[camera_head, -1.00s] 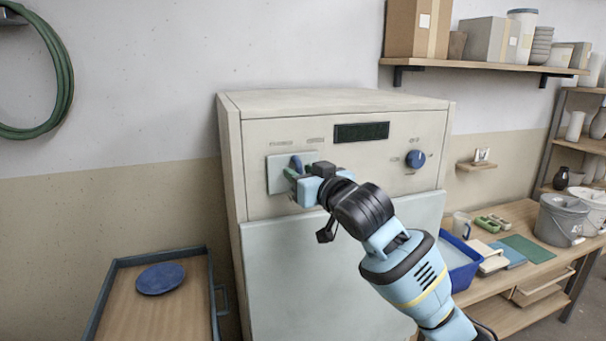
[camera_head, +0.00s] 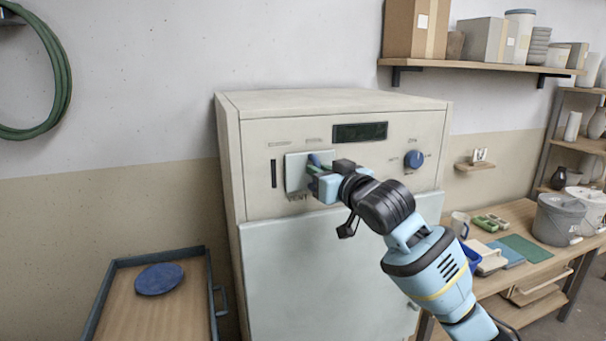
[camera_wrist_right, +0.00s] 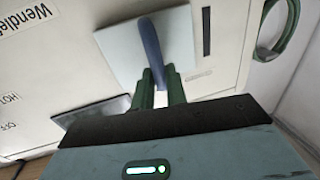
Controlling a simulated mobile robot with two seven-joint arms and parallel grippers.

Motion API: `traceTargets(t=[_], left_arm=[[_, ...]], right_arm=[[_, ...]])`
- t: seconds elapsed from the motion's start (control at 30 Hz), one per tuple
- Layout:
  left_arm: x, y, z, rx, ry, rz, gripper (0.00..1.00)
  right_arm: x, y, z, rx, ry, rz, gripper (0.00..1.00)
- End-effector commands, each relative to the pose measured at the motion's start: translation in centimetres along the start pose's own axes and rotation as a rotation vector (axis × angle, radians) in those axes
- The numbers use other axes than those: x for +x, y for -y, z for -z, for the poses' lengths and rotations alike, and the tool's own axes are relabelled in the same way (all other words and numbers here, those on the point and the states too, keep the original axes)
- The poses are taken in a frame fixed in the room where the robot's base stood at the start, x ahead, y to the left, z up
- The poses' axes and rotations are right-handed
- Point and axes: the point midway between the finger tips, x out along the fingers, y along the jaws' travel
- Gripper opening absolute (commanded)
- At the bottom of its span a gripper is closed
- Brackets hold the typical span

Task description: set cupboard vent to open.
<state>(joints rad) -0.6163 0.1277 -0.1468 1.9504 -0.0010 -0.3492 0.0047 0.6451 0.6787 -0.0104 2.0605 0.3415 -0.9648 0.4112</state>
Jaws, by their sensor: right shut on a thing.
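The cupboard (camera_head: 340,260) is a pale cabinet with a control panel at its top. Its vent is a light grey sliding plate (camera_head: 295,180) with a blue handle (camera_head: 314,159), above the word VENT. A dark upright slot (camera_head: 273,174) lies uncovered to the left of the plate. My right gripper (camera_head: 314,172) is shut on the blue handle. In the right wrist view the handle (camera_wrist_right: 151,45) stands between its green fingers, with the plate (camera_wrist_right: 180,42) behind and the slot (camera_wrist_right: 206,32) beside it. My left gripper is not in view.
A blue knob (camera_head: 414,159) and a dark display (camera_head: 360,132) share the panel. A wooden tray cart (camera_head: 120,310) with a blue disc (camera_head: 159,279) stands at left. A bench (camera_head: 520,220) with buckets and tools stands at right, below a loaded shelf (camera_head: 480,65).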

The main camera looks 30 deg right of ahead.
Motion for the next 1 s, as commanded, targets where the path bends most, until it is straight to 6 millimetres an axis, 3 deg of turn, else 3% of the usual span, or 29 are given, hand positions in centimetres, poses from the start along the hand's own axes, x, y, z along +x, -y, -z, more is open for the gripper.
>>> traceTargets(t=[0.1,0.2,0.53,0.57,0.7,1.0], left_arm=[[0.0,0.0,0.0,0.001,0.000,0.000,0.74],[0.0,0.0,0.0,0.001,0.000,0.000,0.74],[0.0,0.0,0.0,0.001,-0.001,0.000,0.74],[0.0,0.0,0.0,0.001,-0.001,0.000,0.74],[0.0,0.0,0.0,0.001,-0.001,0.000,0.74],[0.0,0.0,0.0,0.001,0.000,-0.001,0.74]], right_arm=[[-0.5,-2.6,-0.2,-0.004,0.004,-0.005,0.00],[-0.7,-3.7,-0.1,-0.002,0.002,-0.003,0.00],[-0.8,-4.1,0.1,-0.001,0.000,-0.004,0.00],[-0.8,-4.1,0.1,-0.001,0.000,-0.004,0.17],[-0.8,-4.0,0.1,-0.001,0.000,-0.003,0.35],[-0.9,-3.9,0.1,-0.001,-0.001,-0.001,0.36]])
